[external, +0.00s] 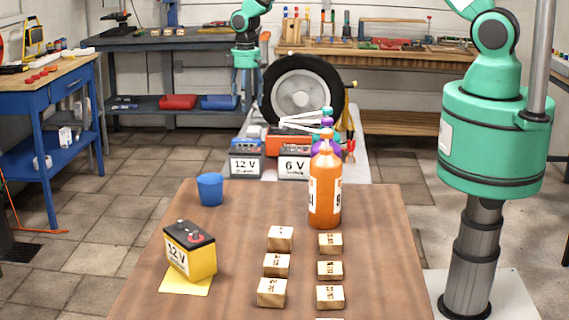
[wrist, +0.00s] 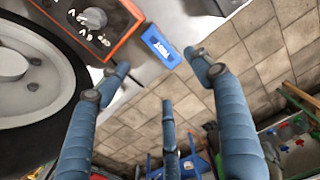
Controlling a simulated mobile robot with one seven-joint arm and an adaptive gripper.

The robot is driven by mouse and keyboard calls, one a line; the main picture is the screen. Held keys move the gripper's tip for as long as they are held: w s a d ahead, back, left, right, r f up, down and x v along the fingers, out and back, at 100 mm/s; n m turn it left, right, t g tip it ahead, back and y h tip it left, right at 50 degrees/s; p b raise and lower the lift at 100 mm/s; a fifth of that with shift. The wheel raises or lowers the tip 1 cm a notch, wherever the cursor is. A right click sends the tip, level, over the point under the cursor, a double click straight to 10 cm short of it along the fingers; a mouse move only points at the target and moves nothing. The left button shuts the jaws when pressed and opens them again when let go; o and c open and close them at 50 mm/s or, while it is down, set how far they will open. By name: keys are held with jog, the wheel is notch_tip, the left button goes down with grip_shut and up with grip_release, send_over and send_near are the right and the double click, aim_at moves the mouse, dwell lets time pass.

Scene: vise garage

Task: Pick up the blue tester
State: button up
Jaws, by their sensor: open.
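The blue tester (wrist: 161,47) shows in the wrist view as a small blue block with a white label. It lies on a pale surface beside an orange-edged box with dials (wrist: 98,18). My gripper (wrist: 163,77) is open, with blue segmented fingers spread apart. The tester is beyond the fingertips, up the picture between the left and right fingers, with no visible contact. In the external view my gripper (external: 245,85) hangs at the back, left of the wheel.
A large wheel (external: 300,90) stands behind the batteries (external: 245,165) and fills the left of the wrist view (wrist: 30,85). The near table (external: 225,285) holds an orange bottle (external: 325,190), a blue cup (external: 210,189), a yellow battery (external: 190,252) and wooden blocks.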

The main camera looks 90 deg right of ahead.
aim_at(247, 139)
jog(key=shift+d+f, duration=0.3)
jog(key=shift+f, duration=0.35)
jog(key=shift+f, duration=0.15)
jog(key=shift+f, duration=4.15)
jog(key=shift+a+f, duration=0.15)
jog(key=shift+f, duration=2.45)
jog(key=shift+f+b, duration=0.25)
jog(key=shift+b, duration=0.05)
